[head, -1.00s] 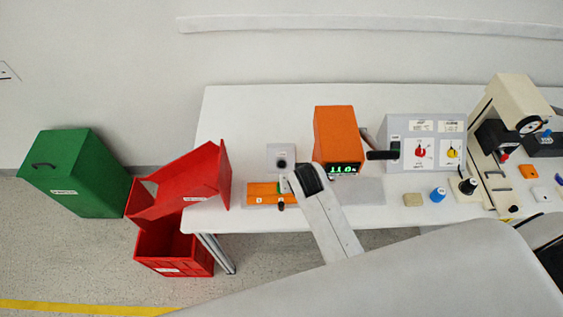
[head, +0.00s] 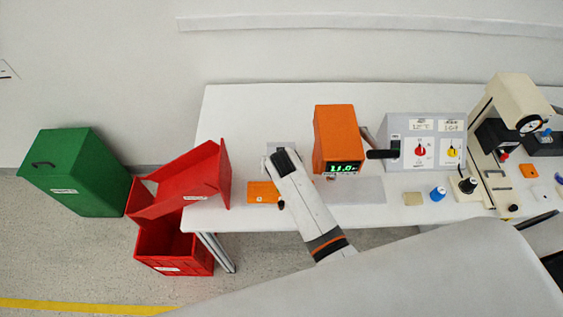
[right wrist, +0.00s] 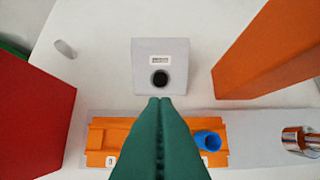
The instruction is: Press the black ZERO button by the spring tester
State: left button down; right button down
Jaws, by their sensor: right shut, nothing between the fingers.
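The black button (right wrist: 160,79) sits on a small light grey box (right wrist: 146,52) with a label, in the right wrist view. In the head view my right arm covers most of that box, and only its top edge (head: 280,146) shows. My right gripper (right wrist: 160,100) has green fingers, shut and empty. Its tips overlap the box's lower edge in the right wrist view, just short of the button in the picture. I cannot tell their height above it. An orange tester housing (head: 335,135) with a lit green display stands right of the box. My left gripper is not in view.
An orange fixture (right wrist: 105,138) with a blue cylinder (right wrist: 207,140) lies beside my fingers. A metal cylinder (right wrist: 300,140) is farther right. A red bin (head: 195,182) stands at the table's left edge. A grey switch panel (head: 400,125) is right of the tester. The table behind the box is clear.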

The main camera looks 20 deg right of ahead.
jog(key=x, duration=0.5)
jog(key=shift+s+b, duration=0.1)
jog(key=shift+b, duration=0.2)
jog(key=b+x, duration=0.5)
jog(key=b, duration=0.1)
jog(key=shift+w+d+f+b, duration=0.1)
jog(key=shift+w+f+b, duration=0.1)
jog(key=shift+w+b, duration=0.4)
jog(key=shift+s, duration=0.2)
